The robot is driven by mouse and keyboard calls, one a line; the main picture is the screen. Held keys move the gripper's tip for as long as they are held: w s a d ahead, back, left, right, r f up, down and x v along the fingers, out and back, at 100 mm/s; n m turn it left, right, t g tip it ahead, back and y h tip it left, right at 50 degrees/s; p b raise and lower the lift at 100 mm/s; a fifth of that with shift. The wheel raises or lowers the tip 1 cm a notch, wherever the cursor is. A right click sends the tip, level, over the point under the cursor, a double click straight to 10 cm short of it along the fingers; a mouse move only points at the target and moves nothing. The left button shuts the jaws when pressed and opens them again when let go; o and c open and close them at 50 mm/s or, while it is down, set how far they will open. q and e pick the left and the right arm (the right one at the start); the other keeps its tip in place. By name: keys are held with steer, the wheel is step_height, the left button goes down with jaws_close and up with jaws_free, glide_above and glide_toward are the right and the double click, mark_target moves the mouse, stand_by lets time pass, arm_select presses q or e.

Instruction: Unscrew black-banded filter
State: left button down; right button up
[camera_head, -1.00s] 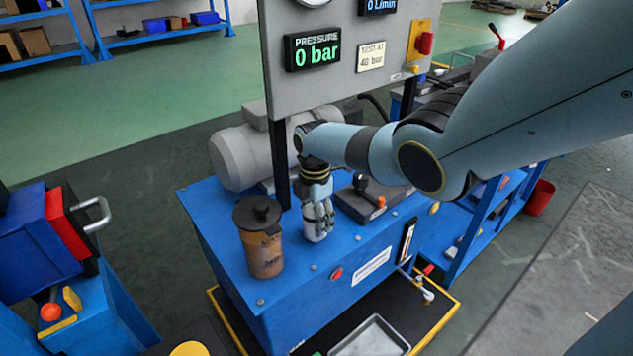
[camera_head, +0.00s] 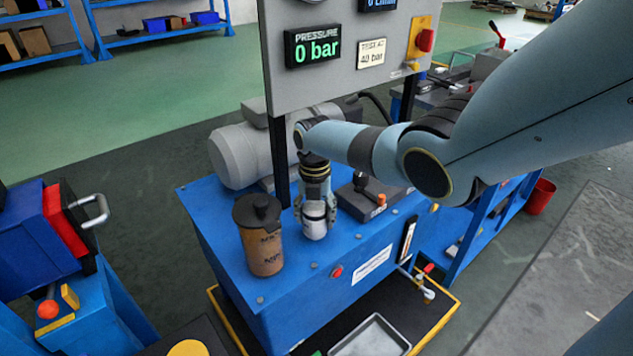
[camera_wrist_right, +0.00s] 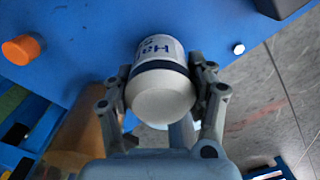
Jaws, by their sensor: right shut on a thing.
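The filter is a white canister (camera_head: 314,228) with a dark band, standing upright on the blue bench (camera_head: 215,235). In the right wrist view the canister (camera_wrist_right: 162,92) shows its pale rounded end, a dark band and part of a printed label. My right gripper (camera_head: 315,212) reaches down over it from above, with its fingers closed on opposite sides. In the right wrist view the right gripper (camera_wrist_right: 163,88) has a finger pad against each side of the canister. My left gripper is not in view.
A brown canister with a black lid (camera_head: 262,240) stands close on the left. A grey panel (camera_head: 350,50) reading 0 bar rises behind. A dark block with an orange-tipped lever (camera_head: 375,195) is on the right. A metal tray (camera_head: 372,338) lies below in front.

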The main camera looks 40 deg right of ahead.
steer(key=n, duration=0.5)
steer(key=o, duration=1.5)
steer(key=shift+r, duration=0.1)
steer(key=shift+c, duration=0.7)
